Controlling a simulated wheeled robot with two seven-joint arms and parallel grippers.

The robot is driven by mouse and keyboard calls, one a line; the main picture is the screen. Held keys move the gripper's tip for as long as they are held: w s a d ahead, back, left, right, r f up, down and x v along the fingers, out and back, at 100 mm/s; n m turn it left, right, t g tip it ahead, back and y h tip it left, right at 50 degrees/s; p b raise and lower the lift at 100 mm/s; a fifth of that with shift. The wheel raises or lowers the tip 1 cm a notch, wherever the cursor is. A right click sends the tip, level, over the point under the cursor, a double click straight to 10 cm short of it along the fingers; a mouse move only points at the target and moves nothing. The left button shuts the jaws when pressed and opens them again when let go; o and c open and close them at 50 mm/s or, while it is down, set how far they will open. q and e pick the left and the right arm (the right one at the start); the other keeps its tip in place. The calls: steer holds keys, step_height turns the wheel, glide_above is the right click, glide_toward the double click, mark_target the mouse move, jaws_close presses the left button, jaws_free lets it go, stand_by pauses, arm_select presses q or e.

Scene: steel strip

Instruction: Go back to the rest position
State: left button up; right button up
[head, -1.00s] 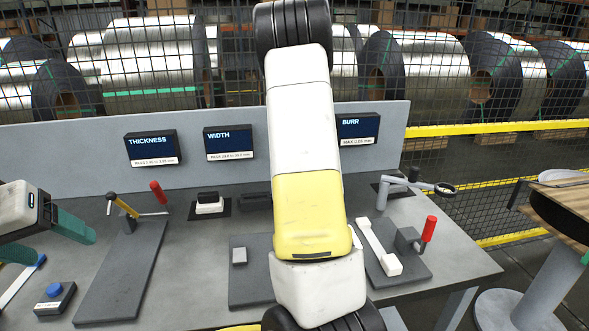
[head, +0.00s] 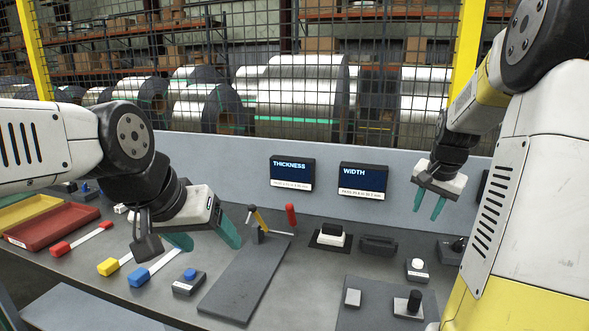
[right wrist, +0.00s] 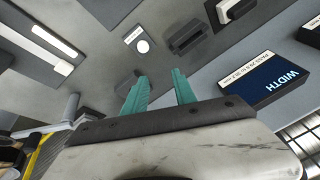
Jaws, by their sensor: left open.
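My left gripper (head: 205,240) hangs over the left part of the bench in the head view, with its teal fingers spread and nothing between them. My right gripper (head: 430,206) is raised above the bench at the right, in front of the grey back panel. Its teal fingers point down and stand apart, and nothing is between them. In the right wrist view the right gripper (right wrist: 160,92) also shows two separate teal fingers over the bench top.
The grey bench (head: 120,300) holds a red tray (head: 52,228), a yellow tray (head: 25,210), coloured-handled tools, a blue-button box (head: 189,282) and a clamp plate (head: 245,280). THICKNESS (head: 292,173) and WIDTH (head: 363,181) displays stand on the back panel. A mesh fence and steel coils stand behind.

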steer(key=s+a+r+n+t+y, duration=0.1)
steer(key=s+a+r+n, duration=0.2)
steer(key=s+a, duration=0.7)
steer(key=s+a+r+n+t+y, duration=0.1)
steer(key=s+a+r+n+y, duration=0.1)
steer(key=s+a+n, duration=0.4)
steer(key=s+a+r, duration=0.1)
steer(key=s+a, duration=0.3)
steer(key=s, duration=0.1)
steer(key=shift+s+a, duration=0.2)
steer(key=shift+s, duration=0.05)
